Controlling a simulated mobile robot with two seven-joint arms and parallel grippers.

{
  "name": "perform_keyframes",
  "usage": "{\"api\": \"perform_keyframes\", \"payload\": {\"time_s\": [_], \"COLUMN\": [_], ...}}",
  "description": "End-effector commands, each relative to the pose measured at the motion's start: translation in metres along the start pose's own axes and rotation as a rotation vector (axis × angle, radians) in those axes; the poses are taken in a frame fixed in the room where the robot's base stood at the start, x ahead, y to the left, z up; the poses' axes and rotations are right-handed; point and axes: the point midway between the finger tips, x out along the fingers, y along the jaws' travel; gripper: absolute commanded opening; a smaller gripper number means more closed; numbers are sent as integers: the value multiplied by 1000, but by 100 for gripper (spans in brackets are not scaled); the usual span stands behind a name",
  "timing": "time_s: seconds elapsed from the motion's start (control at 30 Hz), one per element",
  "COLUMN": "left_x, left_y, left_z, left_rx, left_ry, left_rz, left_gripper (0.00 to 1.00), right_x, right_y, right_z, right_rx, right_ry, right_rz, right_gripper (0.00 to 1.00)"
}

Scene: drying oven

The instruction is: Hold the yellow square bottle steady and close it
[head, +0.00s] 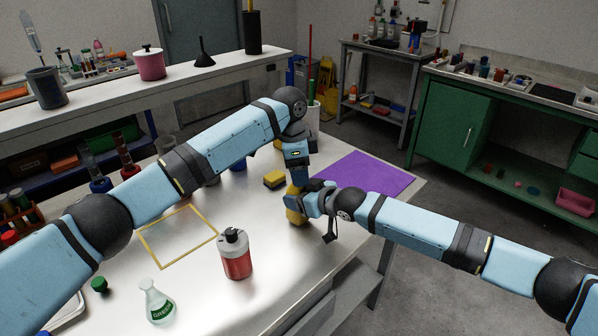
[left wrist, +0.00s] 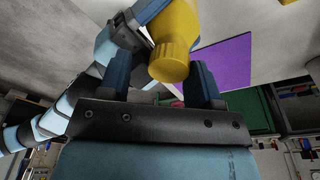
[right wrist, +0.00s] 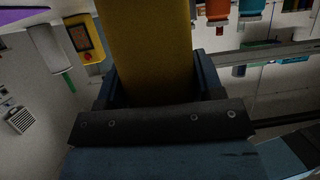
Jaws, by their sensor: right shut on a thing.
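The yellow square bottle (head: 292,217) is at the middle of the metal table, mostly hidden behind my grippers. My right gripper (head: 306,205) is shut on its body. In the right wrist view the yellow body (right wrist: 146,45) fills the space between the fingers. My left gripper (head: 297,182) points down over the bottle top. In the left wrist view the bottle's round yellow top (left wrist: 169,66) lies between the two spread fingers, with a gap to the left finger. I cannot tell whether this top is a cap or how tightly it sits.
A purple mat (head: 365,175) lies just behind the bottle. A red bottle with a black top (head: 236,254), a flask (head: 158,304) and a yellow frame (head: 178,237) are nearer the front. The table's right edge is close by.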

Motion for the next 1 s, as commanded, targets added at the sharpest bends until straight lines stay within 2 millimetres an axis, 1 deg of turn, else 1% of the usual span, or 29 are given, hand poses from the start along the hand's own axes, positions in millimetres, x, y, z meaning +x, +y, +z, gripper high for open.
{"api": "perform_keyframes", "payload": {"time_s": [0.03, 0.07, 0.1, 0.2, 0.3, 0.4, 1.0], "left_x": [-1, -1, -1, -2, -2, -2, 1], "left_y": [2, 2, 1, 1, 0, 0, 0], "left_z": [-2, -2, -2, -1, -1, 0, 1], "left_rx": [5, 4, 4, 3, 2, 2, -1], "left_ry": [1, 2, 2, 2, 2, 1, -1], "left_rz": [4, 3, 2, 1, 0, 0, 3], "left_gripper": [47, 54, 46, 35, 29, 26, 20], "right_x": [-1, -1, -1, -1, -1, -1, -2], "right_y": [5, 5, 5, 5, 6, 6, 9], "right_z": [2, 3, 4, 5, 5, 6, 5], "right_rx": [4, 4, 5, 5, 5, 6, 7], "right_ry": [-6, -7, -8, -10, -11, -11, -10], "right_rz": [8, 8, 8, 9, 10, 11, 14], "right_gripper": [18, 18, 18, 18, 18, 19, 19]}}
